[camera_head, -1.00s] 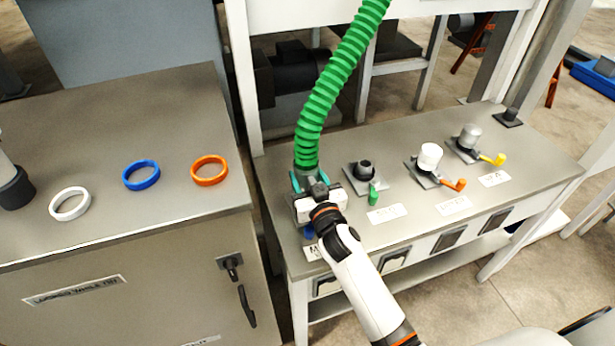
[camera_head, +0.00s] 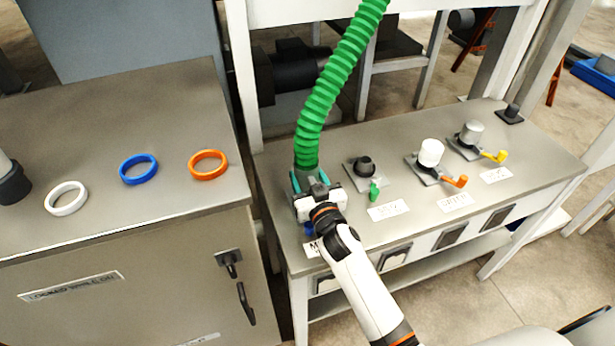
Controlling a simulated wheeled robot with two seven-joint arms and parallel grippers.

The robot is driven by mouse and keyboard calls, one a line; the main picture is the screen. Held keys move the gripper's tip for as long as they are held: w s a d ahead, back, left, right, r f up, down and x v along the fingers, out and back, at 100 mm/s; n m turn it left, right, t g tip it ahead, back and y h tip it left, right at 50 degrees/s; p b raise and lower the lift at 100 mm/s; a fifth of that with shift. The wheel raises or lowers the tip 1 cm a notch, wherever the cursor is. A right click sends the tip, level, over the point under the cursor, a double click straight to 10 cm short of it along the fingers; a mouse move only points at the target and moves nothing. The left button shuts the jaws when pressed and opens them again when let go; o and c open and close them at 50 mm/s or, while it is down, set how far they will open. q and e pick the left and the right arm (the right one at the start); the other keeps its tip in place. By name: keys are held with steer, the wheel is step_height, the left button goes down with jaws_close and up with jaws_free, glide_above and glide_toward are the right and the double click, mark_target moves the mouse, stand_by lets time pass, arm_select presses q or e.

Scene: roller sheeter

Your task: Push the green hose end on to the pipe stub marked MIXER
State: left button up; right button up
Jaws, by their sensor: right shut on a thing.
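The green ribbed hose (camera_head: 334,82) hangs from above and comes down to the left end of the steel bench. My right gripper (camera_head: 309,183) is shut on the hose's lower end, which stands about upright. The gripper hides the pipe stub below, so I cannot tell whether the hose end is around it or above it. A blue handle (camera_head: 309,229) shows just below the gripper. The label (camera_head: 313,249) in front is mostly covered; only its first letter, like an M, shows. My left gripper is not in view.
To the right on the bench stand a bare dark stub (camera_head: 364,167) with a green handle, a white-capped stub (camera_head: 431,153) with an orange handle, and a grey-capped stub (camera_head: 471,133) with a yellow handle. White (camera_head: 66,199), blue (camera_head: 138,169) and orange (camera_head: 208,165) rings lie on the left cabinet.

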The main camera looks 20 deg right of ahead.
steer(key=shift+f, duration=0.1)
stand_by(0.4)
steer(key=o, duration=1.4)
steer(key=shift+f, duration=0.2)
steer(key=s, duration=0.6)
steer(key=s+b, duration=0.1)
steer(key=s, duration=0.5)
steer(key=shift+d+r, duration=0.15)
steer(key=shift+d, duration=0.05)
